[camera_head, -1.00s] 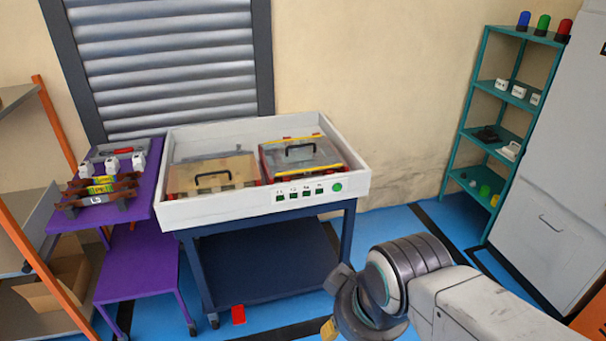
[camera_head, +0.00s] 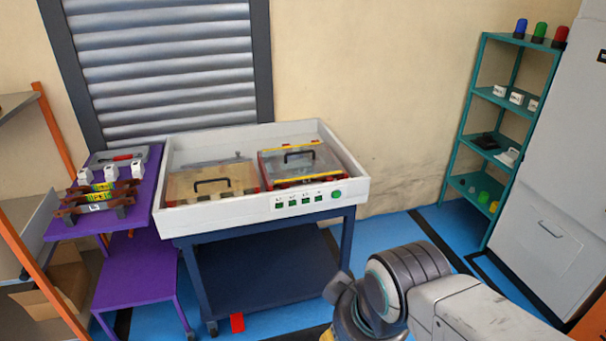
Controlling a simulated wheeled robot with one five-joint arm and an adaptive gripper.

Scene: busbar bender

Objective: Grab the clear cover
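The clear cover (camera_head: 310,159) is a see-through panel with a black handle and yellow and red edging. It lies in the right half of a white tray-like bench top (camera_head: 255,208). A second cover (camera_head: 207,183), tan-looking with a black handle, lies in the left half. My arm reaches in from the lower right. My gripper (camera_head: 330,335) is at the bottom edge, low in front of the bench and apart from both covers. Only a small part of it shows, so its fingers cannot be read.
A purple table (camera_head: 140,247) with copper-coloured bars and white blocks stands left of the bench. A teal shelf (camera_head: 478,148) and a grey cabinet (camera_head: 548,170) stand at the right. A red item (camera_head: 237,322) lies on the floor by the bench. Blue floor is open between bench and shelf.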

